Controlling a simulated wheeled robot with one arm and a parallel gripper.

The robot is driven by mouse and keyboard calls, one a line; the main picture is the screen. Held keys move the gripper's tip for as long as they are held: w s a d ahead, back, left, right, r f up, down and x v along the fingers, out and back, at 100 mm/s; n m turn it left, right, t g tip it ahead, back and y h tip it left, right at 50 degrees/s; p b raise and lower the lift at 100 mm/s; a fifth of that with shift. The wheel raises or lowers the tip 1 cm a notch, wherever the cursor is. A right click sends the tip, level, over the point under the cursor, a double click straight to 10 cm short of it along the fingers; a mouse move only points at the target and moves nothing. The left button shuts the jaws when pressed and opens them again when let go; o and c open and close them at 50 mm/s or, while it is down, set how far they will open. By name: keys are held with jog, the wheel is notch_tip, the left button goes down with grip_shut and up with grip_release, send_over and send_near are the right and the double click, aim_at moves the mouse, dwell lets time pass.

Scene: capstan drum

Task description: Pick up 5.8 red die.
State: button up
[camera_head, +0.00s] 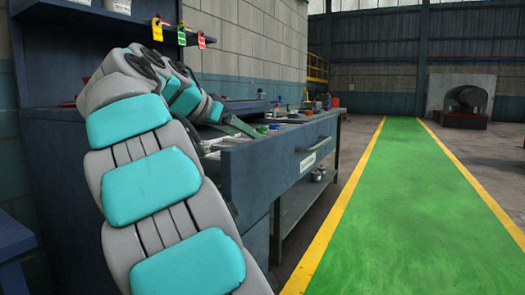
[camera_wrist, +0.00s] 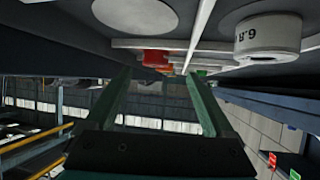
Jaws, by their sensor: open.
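In the wrist view, which looks upside down, a red piece (camera_wrist: 156,57), likely the red die, sits in the drawer beyond my fingertips. No number can be read on it. My gripper (camera_wrist: 158,82) is open, with its two green fingers apart and nothing between them. The red piece shows in the gap between the fingers, farther off and not touching them. In the head view my gripper (camera_head: 238,124) is over the open drawer (camera_head: 265,165), small and partly hidden by my arm.
A pale round die (camera_wrist: 268,36) with a number like 6.8 sits close by at the right, past a light divider (camera_wrist: 200,30). A green piece (camera_wrist: 202,71) is near the red one. Coloured tags (camera_head: 182,37) hang above the bench. The green walkway (camera_head: 400,200) is clear.

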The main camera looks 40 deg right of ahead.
jog(key=x, duration=0.6)
jog(key=shift+s+d+r, duration=0.15)
jog(key=shift+s+d, duration=0.15)
jog(key=shift+d, duration=0.15)
grip_shut()
dwell(0.4)
